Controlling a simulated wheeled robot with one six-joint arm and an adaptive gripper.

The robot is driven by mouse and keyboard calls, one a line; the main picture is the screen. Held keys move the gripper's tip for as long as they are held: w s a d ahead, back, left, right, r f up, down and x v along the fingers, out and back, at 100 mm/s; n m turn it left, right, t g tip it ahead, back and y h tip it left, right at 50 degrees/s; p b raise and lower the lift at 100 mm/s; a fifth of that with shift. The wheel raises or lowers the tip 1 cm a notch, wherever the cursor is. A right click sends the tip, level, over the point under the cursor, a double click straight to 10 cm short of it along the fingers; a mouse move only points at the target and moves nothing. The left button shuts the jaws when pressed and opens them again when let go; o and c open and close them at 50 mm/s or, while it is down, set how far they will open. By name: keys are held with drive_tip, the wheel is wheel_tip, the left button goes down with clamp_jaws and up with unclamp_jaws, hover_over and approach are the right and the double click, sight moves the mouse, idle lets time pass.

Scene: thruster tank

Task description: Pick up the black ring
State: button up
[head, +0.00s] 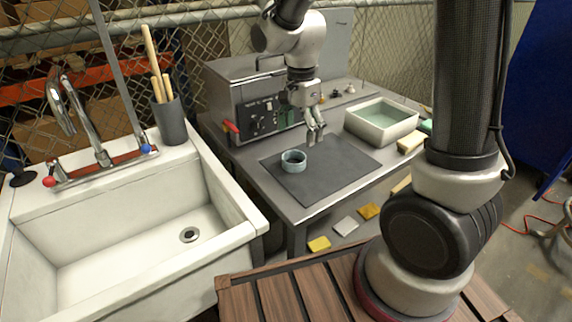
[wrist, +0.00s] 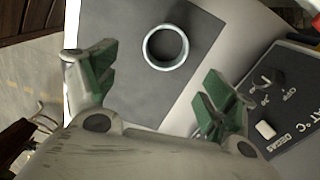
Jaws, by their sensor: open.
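A grey-blue ring (head: 294,168) with an open middle lies on a dark mat (head: 335,172) on the metal table; no plainly black ring shows. It also shows in the wrist view (wrist: 166,67), at the top centre, with bare mat around it. My gripper (head: 316,138) hangs above the mat, up and to the right of the ring in the head view. In the wrist view my gripper (wrist: 160,90) has its green-padded fingers spread wide with nothing between them. The ring sits beyond the fingertips, apart from them.
A control box (head: 262,115) with knobs stands behind the mat. A pale basin (head: 382,137) of liquid is at the table's back right. A white sink (head: 130,245) with a cup of wooden sticks (head: 170,120) is at left. The mat's right part is clear.

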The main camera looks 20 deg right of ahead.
sight(297, 154)
drive_tip(key=shift+m, duration=0.7)
wheel_tip(297, 154, down, 8)
drive_tip(key=shift+w+a+r, duration=0.1)
drive_tip(key=shift+w+a, duration=0.05)
drive_tip(key=c, duration=1)
